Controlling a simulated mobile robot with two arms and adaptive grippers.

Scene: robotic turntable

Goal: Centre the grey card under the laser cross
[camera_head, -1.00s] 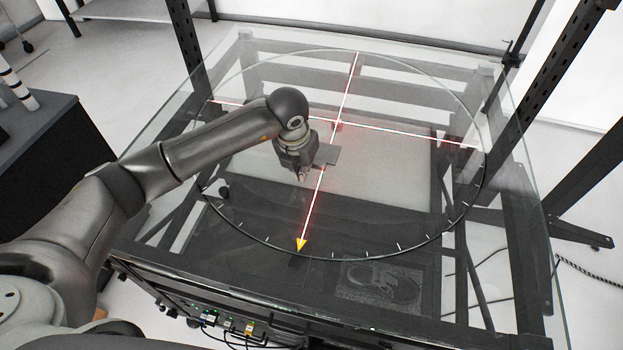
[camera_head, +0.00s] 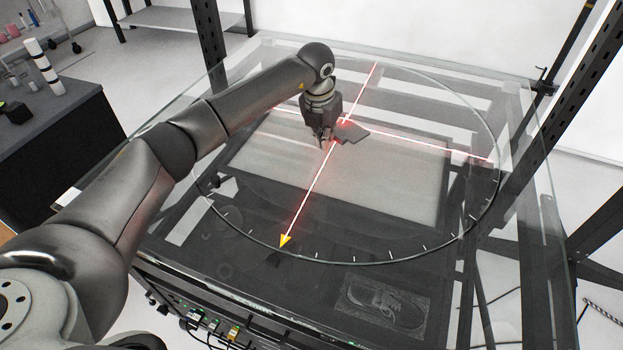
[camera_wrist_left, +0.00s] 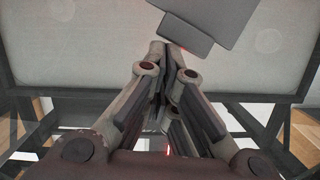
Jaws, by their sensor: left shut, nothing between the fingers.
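The grey card (camera_head: 352,133) lies on the round glass turntable (camera_head: 400,215), just on the near side of where the red laser lines cross (camera_head: 345,121). It is turned at an angle to the lines, and my gripper hides part of its left side. In the left wrist view the card (camera_wrist_left: 215,18) is at the top, with a smaller grey tab (camera_wrist_left: 186,38) on its near edge. My left gripper (camera_head: 325,144) is shut and empty at the card's near left side. Its fingertips (camera_wrist_left: 165,46) are close to the tab; I cannot tell whether they touch. My right gripper is not in view.
A yellow pointer (camera_head: 285,241) sits at the near rim, on one laser line. Dark frame posts (camera_head: 560,125) rise at the right and back. A dark cabinet (camera_head: 60,135) stands at left. The turntable's right and near parts are clear.

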